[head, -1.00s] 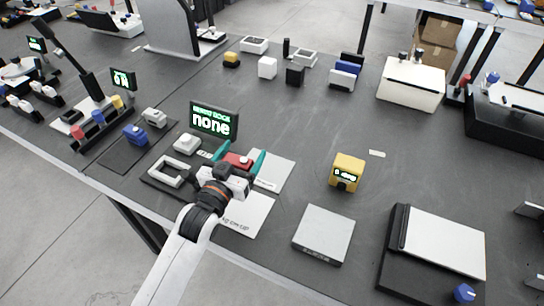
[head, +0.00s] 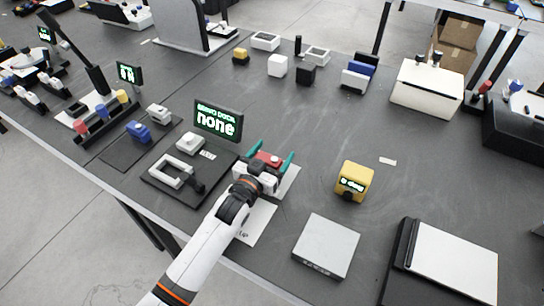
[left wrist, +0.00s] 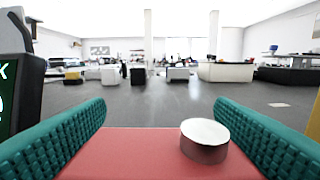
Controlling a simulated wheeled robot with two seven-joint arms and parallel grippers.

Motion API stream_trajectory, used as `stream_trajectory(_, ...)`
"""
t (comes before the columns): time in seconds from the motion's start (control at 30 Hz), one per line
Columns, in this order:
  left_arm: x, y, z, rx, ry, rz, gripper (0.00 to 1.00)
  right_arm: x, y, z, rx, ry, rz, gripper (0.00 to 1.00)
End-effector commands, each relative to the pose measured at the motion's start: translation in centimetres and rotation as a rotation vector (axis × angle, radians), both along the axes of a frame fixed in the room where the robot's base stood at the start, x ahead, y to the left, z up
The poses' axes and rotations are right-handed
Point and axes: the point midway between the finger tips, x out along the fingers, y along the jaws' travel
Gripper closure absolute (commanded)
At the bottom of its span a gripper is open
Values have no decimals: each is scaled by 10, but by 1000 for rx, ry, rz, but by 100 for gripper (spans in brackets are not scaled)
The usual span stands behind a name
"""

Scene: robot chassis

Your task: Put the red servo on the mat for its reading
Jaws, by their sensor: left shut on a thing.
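The red servo (head: 268,160) has a pale round disc on top. It is held between the teal fingers of my left gripper (head: 273,152), which is shut on it. In the left wrist view the servo (left wrist: 130,155) fills the space between both fingers. Pale flat mats lie under and beside the gripper: one sheet (head: 289,182) is partly covered by it, and another (head: 262,226) with partly hidden lettering lies nearer. Whether the servo touches a mat I cannot tell. A dock screen (head: 217,121) reading "none" stands behind left. My right gripper is not in view.
A yellow box with a small screen (head: 354,181) stands right of the gripper. A grey square plate (head: 327,246) lies in front of it. A dark dock tray (head: 155,185) holds a white frame at left. The table's middle is clear.

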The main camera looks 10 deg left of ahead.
Motion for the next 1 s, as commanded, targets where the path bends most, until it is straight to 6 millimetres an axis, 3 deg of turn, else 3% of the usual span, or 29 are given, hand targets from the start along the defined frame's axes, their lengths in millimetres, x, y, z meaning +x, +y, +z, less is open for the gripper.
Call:
stream_trajectory(0.43,0,0,-11,-1,-3,0,53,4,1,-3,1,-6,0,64)
stream_trajectory(0.47,0,0,-11,-1,-2,0,20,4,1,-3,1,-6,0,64)
stream_trajectory(0.6,0,0,-11,0,-1,0,0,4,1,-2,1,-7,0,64)
stream_trajectory(0.9,0,0,-7,-1,-2,0,0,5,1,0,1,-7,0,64)
stream_trajectory(1.0,-9,4,-9,-1,1,0,0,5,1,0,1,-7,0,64)
